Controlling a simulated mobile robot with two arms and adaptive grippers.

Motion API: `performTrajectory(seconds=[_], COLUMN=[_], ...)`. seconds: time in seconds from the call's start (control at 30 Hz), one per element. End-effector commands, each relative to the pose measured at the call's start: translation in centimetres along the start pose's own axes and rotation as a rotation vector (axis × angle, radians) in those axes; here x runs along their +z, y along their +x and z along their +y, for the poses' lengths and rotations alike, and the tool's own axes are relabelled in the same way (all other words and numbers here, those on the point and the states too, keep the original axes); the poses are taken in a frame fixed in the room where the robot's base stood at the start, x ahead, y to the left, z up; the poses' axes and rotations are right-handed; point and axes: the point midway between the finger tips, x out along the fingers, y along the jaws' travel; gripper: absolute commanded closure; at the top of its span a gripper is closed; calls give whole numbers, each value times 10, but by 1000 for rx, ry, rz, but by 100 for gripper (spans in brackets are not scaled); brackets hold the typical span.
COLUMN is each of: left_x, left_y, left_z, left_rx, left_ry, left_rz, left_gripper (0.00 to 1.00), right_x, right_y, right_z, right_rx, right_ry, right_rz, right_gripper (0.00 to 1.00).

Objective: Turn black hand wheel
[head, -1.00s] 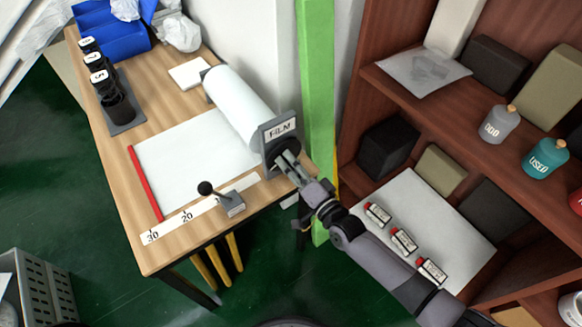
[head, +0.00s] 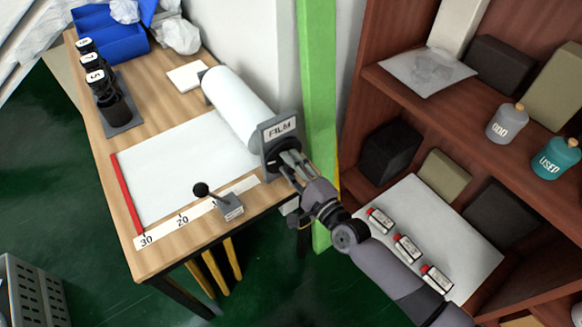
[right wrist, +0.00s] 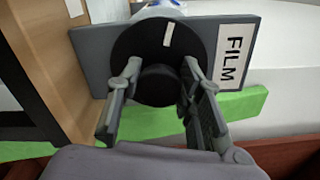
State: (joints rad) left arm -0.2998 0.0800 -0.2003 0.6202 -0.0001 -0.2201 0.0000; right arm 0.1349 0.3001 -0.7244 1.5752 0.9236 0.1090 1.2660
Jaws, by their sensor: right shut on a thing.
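The black hand wheel (right wrist: 147,38) is on the grey end plate marked FILM (head: 280,128), at the end of the white film roll (head: 240,108). In the right wrist view it is a black disc with a white mark near its top edge and a round hub (right wrist: 158,86) at its middle. My right gripper (head: 287,160) is shut on the wheel's hub, one finger on each side. My left gripper is out of view.
A scale strip (head: 165,230) and a black-knobbed lever (head: 230,207) lie along the table's front edge. A green post (head: 319,100) stands close behind my right gripper. A brown shelf (head: 440,110) with bottles and boxes is at right.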

Motion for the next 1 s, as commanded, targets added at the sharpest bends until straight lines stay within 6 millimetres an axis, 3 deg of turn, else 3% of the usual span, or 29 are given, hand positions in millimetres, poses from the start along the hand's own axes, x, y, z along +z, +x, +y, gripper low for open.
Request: performTrajectory(seconds=[0.53, 0.57, 0.83, 1.0], left_x=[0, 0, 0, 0], left_y=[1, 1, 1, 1], left_z=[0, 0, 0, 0], left_rx=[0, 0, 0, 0], left_ry=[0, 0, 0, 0], left_rz=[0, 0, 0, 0], left_gripper=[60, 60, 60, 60], right_x=[1, 1, 0, 0], right_y=[-1, -1, 0, 0], right_z=[2, 2, 1, 0], right_rx=[5, 5, 2, 1], right_ry=[23, 23, 22, 22], right_rz=[-1, -1, 0, 0], right_gripper=[94, 64, 47, 47])
